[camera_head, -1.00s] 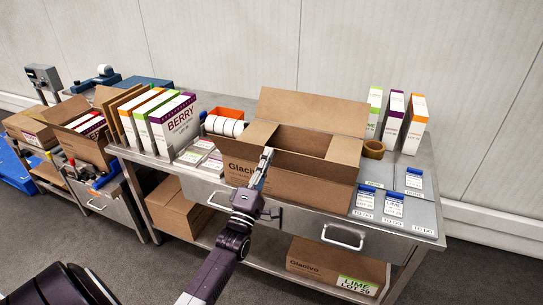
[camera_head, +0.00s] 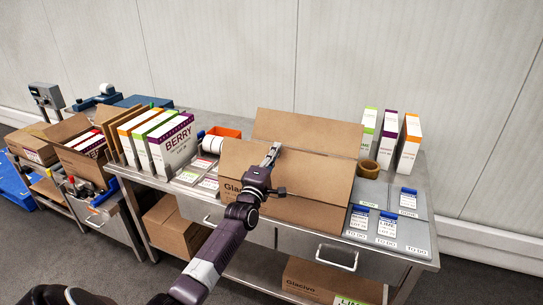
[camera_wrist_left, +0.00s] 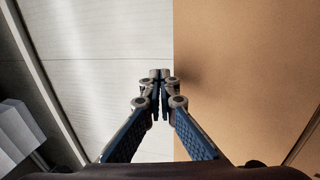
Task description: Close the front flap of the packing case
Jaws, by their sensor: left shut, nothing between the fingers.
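The brown cardboard packing case (camera_head: 305,212) sits on the steel bench in the middle of the head view. Its back flap (camera_head: 310,128) stands up. Its front flap (camera_head: 315,172) is raised and hides the inside of the case and the side flaps. My left gripper (camera_head: 273,152) is shut and empty, at the upper part of the front flap; I cannot tell whether it touches it. In the left wrist view the shut fingertips (camera_wrist_left: 160,75) are beside a straight edge of brown cardboard (camera_wrist_left: 245,80). My right gripper is not in view.
Berry cartons (camera_head: 172,145) and others stand left of the case, with an orange bin (camera_head: 224,132) behind. A tape roll (camera_head: 368,168) and upright cartons (camera_head: 408,143) are to the right. Grey trays with blue-topped packs (camera_head: 387,226) lie front right. Another box is on the lower shelf.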

